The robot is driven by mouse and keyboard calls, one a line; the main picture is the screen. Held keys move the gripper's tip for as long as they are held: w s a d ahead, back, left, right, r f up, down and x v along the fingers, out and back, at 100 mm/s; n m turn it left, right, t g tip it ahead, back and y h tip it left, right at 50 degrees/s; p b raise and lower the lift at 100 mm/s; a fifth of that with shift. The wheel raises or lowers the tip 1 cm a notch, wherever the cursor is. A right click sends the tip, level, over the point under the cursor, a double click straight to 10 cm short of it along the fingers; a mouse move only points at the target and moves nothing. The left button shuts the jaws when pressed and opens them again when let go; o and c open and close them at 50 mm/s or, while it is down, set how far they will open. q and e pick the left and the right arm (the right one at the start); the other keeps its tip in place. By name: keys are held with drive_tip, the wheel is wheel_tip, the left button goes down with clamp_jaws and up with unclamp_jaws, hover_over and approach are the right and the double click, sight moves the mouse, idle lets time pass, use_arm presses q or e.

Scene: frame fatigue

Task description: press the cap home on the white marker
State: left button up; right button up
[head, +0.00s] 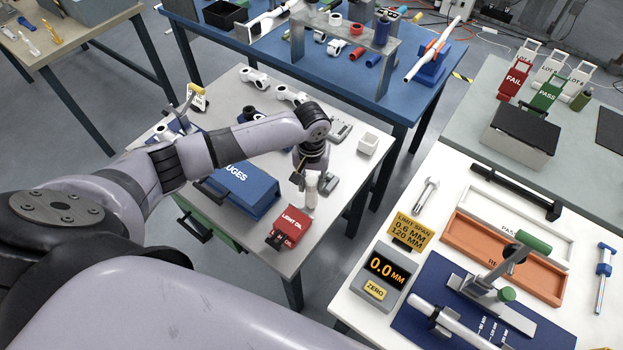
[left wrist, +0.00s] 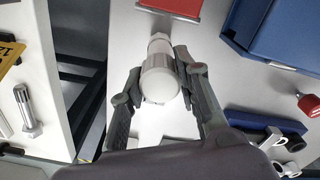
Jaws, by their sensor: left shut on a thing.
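In the left wrist view the fingers of my left gripper (left wrist: 158,80) close on both sides of the marker (left wrist: 160,78). It has a wide round end toward the camera and a narrower white part beyond. I cannot make out the cap as a separate piece or tell whether it is seated. The fingers hide part of the marker. My right gripper is not in view.
A red light-oil box (head: 287,230) stands just in front of the gripper, and a blue gauges case (head: 240,187) to its left. A white bench (head: 375,325) with gauge fixtures lies to the right across a gap.

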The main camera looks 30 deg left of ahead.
sight(311, 180)
use_arm(q)
drive_tip(key=o, duration=1)
drive_tip(key=shift+o, duration=0.2)
drive_tip(key=shift+r, duration=0.1)
wheel_tip(311, 180, up, 12)
drive_tip(key=shift+s+f, duration=0.15)
drive_tip(key=shift+f, duration=0.05)
